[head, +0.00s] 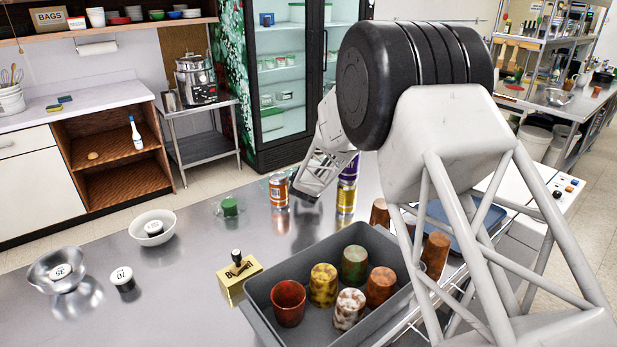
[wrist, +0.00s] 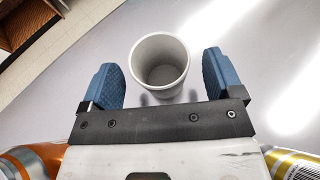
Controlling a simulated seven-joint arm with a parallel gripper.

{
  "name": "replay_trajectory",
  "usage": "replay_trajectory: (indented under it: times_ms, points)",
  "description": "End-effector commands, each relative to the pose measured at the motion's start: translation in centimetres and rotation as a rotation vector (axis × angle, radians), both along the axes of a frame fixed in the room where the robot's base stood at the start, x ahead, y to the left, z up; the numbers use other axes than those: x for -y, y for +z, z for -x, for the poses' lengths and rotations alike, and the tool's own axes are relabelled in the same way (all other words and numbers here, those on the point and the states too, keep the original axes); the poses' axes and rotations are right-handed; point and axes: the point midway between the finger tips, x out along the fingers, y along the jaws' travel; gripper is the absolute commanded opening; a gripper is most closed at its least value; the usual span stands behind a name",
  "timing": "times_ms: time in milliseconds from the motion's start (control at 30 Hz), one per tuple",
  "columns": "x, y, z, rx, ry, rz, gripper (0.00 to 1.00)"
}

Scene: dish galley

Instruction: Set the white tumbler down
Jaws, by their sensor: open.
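The white tumbler (wrist: 160,65) shows in the wrist view, upright with its open mouth toward the camera, on the grey metal counter (wrist: 250,110). My gripper (wrist: 162,75) is open, with one blue finger on each side of the tumbler and a visible gap on both sides. In the head view my gripper (head: 308,185) is low over the counter, between an orange can and a purple and gold can. The tumbler cannot be made out there; my arm covers that area.
The orange can (head: 279,189) and the gold can (head: 347,197) stand close on either side. A grey bin (head: 262,309) of several coloured cups is in front. A green item (head: 229,206), a white bowl (head: 140,222) and a yellow block (head: 238,283) are to the left.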

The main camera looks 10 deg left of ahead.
Motion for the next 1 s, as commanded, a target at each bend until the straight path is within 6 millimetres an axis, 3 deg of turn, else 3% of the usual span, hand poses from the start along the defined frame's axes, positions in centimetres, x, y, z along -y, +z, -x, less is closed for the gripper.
replay_trajectory:
  times_ms: [700,1000]
  points:
    - [0.8,2.9,6.9,0.000,0.000,-0.001,0.86]
    - [1.0,3.7,8.8,0.000,0.000,0.000,0.86]
